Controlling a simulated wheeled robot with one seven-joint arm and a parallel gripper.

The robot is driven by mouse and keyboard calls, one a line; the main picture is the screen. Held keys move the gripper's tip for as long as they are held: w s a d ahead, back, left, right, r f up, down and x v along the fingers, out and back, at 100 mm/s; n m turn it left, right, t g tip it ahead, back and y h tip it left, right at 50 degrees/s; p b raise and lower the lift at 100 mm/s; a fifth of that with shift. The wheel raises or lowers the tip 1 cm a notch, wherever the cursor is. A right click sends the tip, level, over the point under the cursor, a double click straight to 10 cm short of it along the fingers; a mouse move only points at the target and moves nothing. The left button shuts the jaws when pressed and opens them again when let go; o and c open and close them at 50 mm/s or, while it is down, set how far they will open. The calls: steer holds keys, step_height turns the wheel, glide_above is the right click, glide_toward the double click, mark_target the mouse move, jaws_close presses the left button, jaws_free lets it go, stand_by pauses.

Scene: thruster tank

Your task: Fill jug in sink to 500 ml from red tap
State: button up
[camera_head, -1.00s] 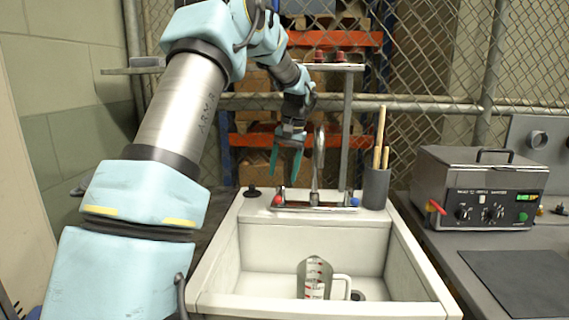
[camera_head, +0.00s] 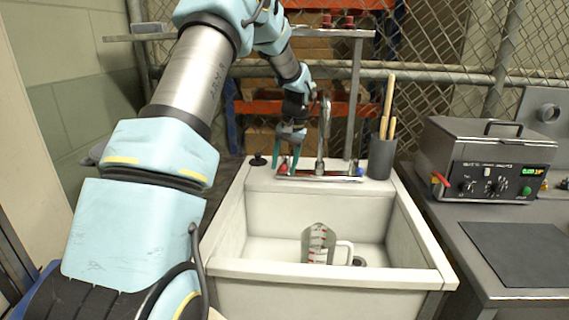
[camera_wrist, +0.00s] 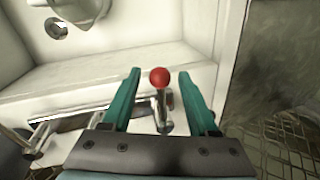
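The clear jug (camera_head: 318,244) with red markings and a handle stands upright in the white sink (camera_head: 225,268); its base also shows at the top of the wrist view (camera_wrist: 82,10). Its water level cannot be told. The red tap knob (camera_wrist: 159,77) sits between the two teal fingers of my gripper (camera_wrist: 158,80), which are apart and not visibly touching it. In the head view my gripper (camera_head: 286,166) points down at the red tap (camera_head: 282,170) at the left end of the chrome faucet (camera_head: 321,150). The blue tap (camera_head: 360,171) is at the right end.
A grey holder (camera_head: 381,158) with wooden sticks stands right of the faucet. A black stopper (camera_head: 257,160) sits on the rim at left. A metal heater box (camera_head: 485,160) stands on the right bench. A metal shelf post (camera_head: 354,95) rises behind the faucet.

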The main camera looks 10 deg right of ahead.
jaws_close()
steer(key=shift+a, duration=0.1)
stand_by(1.0)
steer(key=shift+w+a+p, duration=0.15)
steer(key=shift+w+a, duration=0.2)
steer(key=shift+a, duration=0.3)
steer(key=shift+w+a+p, duration=0.15)
steer(key=shift+w+a, duration=0.15)
steer(key=shift+a, duration=0.4)
steer(key=shift+w+a+p, duration=0.15)
steer(key=shift+w+a, duration=0.2)
steer(key=shift+a, duration=0.3)
